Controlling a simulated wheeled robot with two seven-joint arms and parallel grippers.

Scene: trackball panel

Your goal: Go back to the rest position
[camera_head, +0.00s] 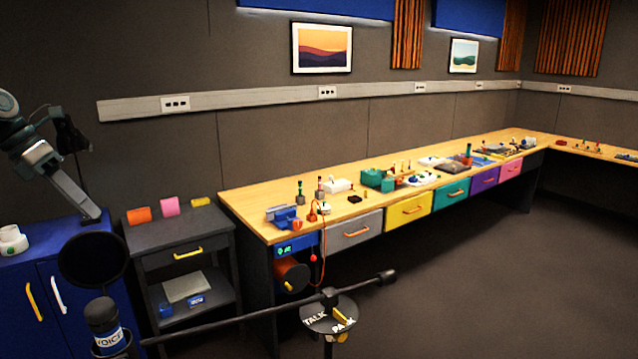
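My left arm comes in from the left edge, and its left gripper (88,208) points down and to the right, in front of or above the blue cabinet (25,295). The gripper is small and dark here, and I cannot make out a gap between its fingers or anything held. My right gripper is not in view.
A long wooden bench (245,205) with coloured drawers and several small devices runs along the wall. A dark side table (180,225) stands left of it. A microphone (105,320), a round black filter (93,260) and a boom (250,313) cross the foreground. Floor at right is clear.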

